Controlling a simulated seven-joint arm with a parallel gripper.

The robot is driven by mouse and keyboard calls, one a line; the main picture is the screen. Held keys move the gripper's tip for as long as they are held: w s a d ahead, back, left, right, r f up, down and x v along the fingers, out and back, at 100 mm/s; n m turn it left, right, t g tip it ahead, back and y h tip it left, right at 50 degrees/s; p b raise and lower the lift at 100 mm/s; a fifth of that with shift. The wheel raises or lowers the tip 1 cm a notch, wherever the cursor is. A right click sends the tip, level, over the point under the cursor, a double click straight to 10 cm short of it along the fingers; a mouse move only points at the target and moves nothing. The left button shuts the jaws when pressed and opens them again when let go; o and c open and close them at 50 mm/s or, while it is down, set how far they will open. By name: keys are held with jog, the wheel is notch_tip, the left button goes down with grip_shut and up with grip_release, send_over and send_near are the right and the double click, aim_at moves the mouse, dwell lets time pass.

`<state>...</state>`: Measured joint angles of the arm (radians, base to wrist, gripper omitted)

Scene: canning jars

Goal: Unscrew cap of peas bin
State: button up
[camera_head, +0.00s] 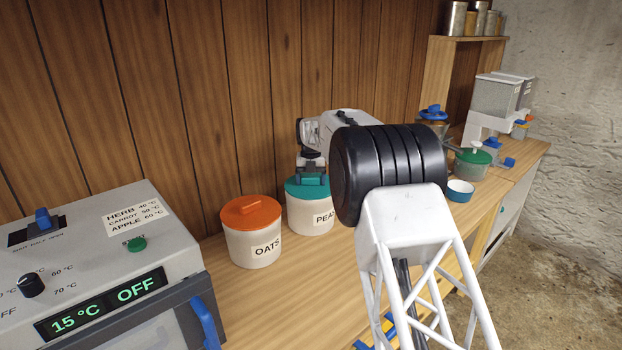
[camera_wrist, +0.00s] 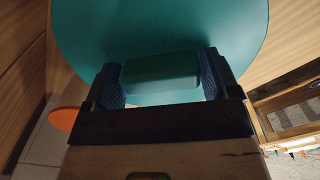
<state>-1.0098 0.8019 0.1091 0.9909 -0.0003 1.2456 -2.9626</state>
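The peas bin (camera_head: 307,215) is a white tub with a teal cap (camera_head: 294,189), standing on the wooden counter next to the oats bin. My gripper (camera_head: 311,175) reaches down over this cap in the head view. In the wrist view, the cap (camera_wrist: 225,25) fills the upper middle, with its raised teal grip block (camera_wrist: 160,72) in the centre. My two blue-padded fingers (camera_wrist: 163,80) straddle this block, one on each side and very close to it. I cannot tell whether both pads touch it. The cap looks level and seated on the bin.
The oats bin (camera_head: 253,246) with an orange lid (camera_head: 250,213) stands close on the left. A control box with a display (camera_head: 102,301) is at the front left. A green-lidded pot (camera_head: 473,161), a small blue-rimmed bowl (camera_head: 460,191) and a dispenser (camera_head: 497,98) stand at the right.

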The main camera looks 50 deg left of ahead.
aim_at(311, 177)
jog(key=shift+o, duration=1.3)
jog(key=shift+r, duration=0.1)
jog(key=shift+r, duration=0.15)
jog(key=shift+r, duration=3.75)
